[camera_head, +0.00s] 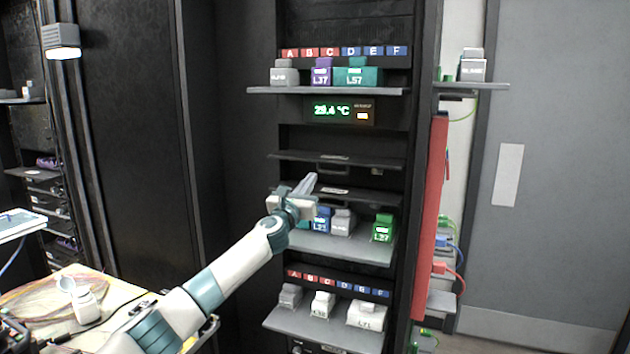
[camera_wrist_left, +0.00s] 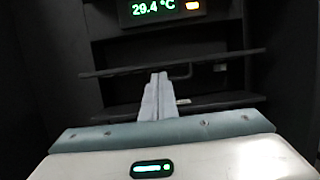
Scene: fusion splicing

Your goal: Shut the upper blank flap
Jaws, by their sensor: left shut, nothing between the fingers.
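The upper blank flap (camera_head: 290,157) is a thin black panel below the temperature display, standing out from the rack front like a shelf, so it looks open. It also shows in the left wrist view (camera_wrist_left: 115,72) as a dark strip across the picture. A second black flap (camera_head: 375,196) with a pale label stands out below it. My left gripper (camera_head: 311,178) is shut and empty in front of the rack, between the two flaps' heights in the picture. In the left wrist view its fingertips (camera_wrist_left: 159,76) overlap the upper flap's edge; I cannot tell whether they touch. My right gripper is not in view.
The temperature display (camera_head: 330,111) sits above the flaps. Shelves above (camera_head: 260,90) and below (camera_head: 350,247) hold coloured and grey modules. A lower shelf (camera_head: 290,318) holds several more. A red vertical panel (camera_head: 432,220) borders the rack's right side. A bench (camera_head: 115,291) stands at lower left.

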